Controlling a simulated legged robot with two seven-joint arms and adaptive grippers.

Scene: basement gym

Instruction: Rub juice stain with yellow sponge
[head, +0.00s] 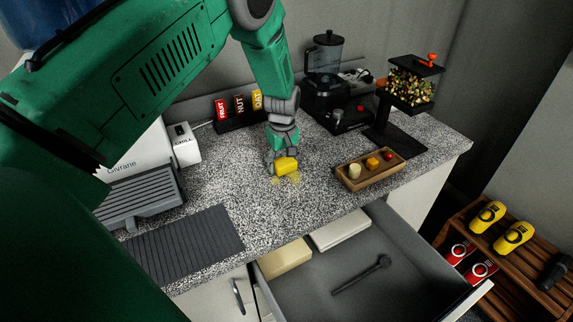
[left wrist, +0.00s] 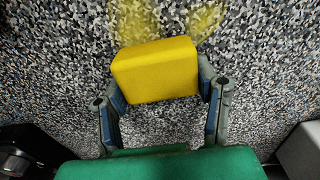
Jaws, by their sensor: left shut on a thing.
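My left gripper (head: 281,160) is over the speckled countertop (head: 235,180), shut on the yellow sponge (head: 287,167). The sponge is low, at or just above the counter; I cannot tell whether it touches. In the left wrist view the sponge (left wrist: 156,69) sits between the two fingers of the gripper (left wrist: 160,92). A yellowish juice stain (head: 292,181) shows on the counter around the sponge's near side. In the left wrist view the stain (left wrist: 205,20) shows beyond the sponge in two patches, and the sponge may hide part of it. My right gripper is not in view.
A wooden tray (head: 371,183) with small items stands right of the sponge. A blender (head: 327,70) and a dispenser (head: 412,85) stand behind. An open drawer (head: 410,255) juts out below the counter.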

